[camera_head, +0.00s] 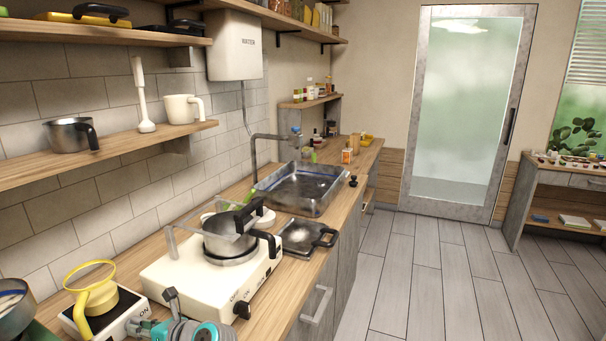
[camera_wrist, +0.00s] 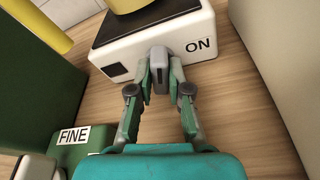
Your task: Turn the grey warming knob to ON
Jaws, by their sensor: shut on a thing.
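The white warming plate (camera_head: 122,309) stands on the wooden counter at the lower left, with a yellow-handled vessel (camera_head: 95,296) on its dark top. In the wrist view the white body of the warming plate (camera_wrist: 120,60) shows an ON label (camera_wrist: 198,46) to the right of the grey knob (camera_wrist: 160,72). The knob stands upright. My gripper (camera_wrist: 160,80) is shut on the knob, one finger on each side. In the head view my gripper (camera_head: 172,305) is at the bottom edge, in front of the warming plate; the knob is hidden there.
A white stove (camera_head: 165,277) with a pot (camera_head: 228,238) stands close to the right of my gripper. A green block labelled FINE (camera_wrist: 85,145) and a dark green box (camera_wrist: 40,80) are to the left in the wrist view. The floor (camera_head: 430,270) is clear.

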